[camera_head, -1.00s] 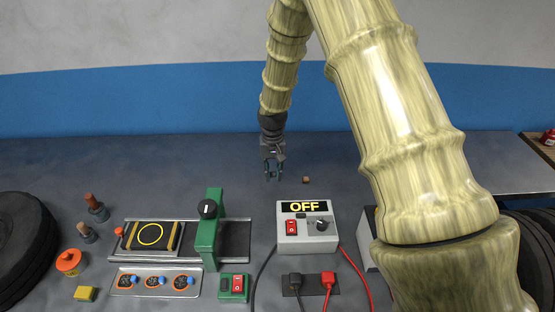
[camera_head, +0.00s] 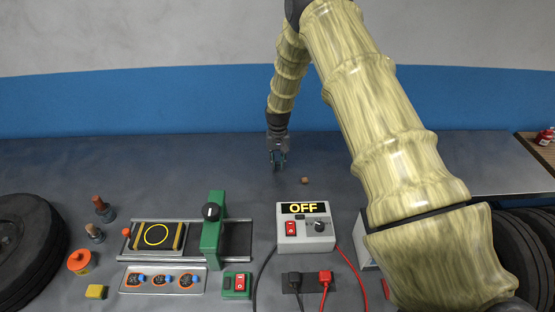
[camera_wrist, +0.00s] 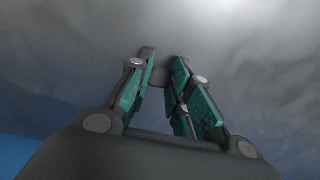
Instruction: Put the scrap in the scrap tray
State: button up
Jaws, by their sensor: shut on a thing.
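My gripper (camera_head: 277,163) hangs from the arm above the back middle of the grey bench. In the wrist view its teal-padded fingers (camera_wrist: 161,72) are closed on a small dark grey thing (camera_wrist: 159,77), mostly hidden between the tips. I cannot tell for sure whether this is the scrap. A small brown block (camera_head: 305,181) lies on the bench, apart from my gripper and to its right. I cannot make out a scrap tray for certain; my arm hides part of the bench's right side.
A power box reading OFF (camera_head: 304,227) stands at front centre with black and red cables. A green clamp frame (camera_head: 213,232) straddles a rail at its left. Several small items and a tire (camera_head: 25,240) are at left. The back left bench is clear.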

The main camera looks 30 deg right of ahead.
jog(key=shift+f, duration=0.2)
jog(key=shift+f, duration=0.35)
jog(key=o, duration=0.6)
jog(key=shift+r, duration=0.1)
